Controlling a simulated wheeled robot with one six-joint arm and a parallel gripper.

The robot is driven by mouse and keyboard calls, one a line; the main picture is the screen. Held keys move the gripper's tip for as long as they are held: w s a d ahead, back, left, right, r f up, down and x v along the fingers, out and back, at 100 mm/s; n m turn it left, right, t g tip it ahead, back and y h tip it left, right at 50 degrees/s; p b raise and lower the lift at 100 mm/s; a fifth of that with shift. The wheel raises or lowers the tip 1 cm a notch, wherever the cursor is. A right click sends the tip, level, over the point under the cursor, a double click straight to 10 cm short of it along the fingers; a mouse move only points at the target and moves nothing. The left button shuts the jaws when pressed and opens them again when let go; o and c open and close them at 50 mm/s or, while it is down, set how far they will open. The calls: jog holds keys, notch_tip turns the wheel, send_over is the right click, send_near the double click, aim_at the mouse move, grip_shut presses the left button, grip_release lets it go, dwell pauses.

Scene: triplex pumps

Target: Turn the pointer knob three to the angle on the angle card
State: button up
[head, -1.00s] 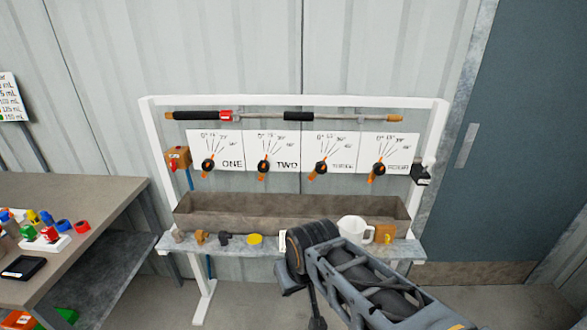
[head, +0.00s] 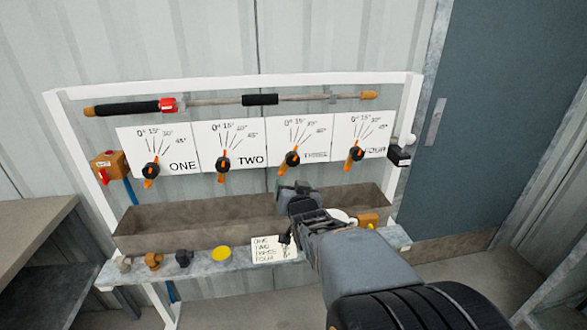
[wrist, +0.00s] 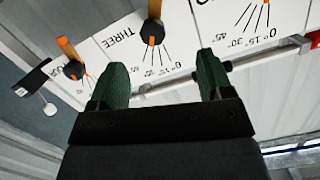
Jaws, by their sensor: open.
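Pointer knob three (head: 292,158) is black and orange on the third white dial plate. Its broad orange end points down and slightly left in the head view. The knob also shows at the top of the wrist view (wrist: 152,32), beside the upside-down word THREE. The angle card (head: 272,249) stands on the bench ledge, with lines for ONE to FOUR; its angles are too small to read. My gripper (head: 296,188) is just below the knob in the head view. In the wrist view its green fingers (wrist: 160,76) are apart and empty, not around the knob.
Knobs one (head: 151,170), two (head: 223,163) and four (head: 355,154) share the white frame. A rod with black grips (head: 260,99) runs above the plates. A grey trough (head: 190,225) lies below. A yellow disc (head: 221,253) and small fittings sit on the ledge.

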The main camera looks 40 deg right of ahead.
aim_at(294, 160)
jog(key=shift+m+t+h, duration=0.5)
jog(key=shift+t+h, duration=0.1)
jog(key=shift+t, duration=0.1)
jog(key=x, duration=0.4)
jog(key=d+x, duration=0.1)
jog(key=x, duration=0.4)
jog(key=s+d+p+x, duration=0.1)
jog(key=x, duration=0.4)
jog(key=shift+w+d+r, duration=0.15)
jog(key=shift+r, duration=0.25)
jog(key=shift+c, duration=0.5)
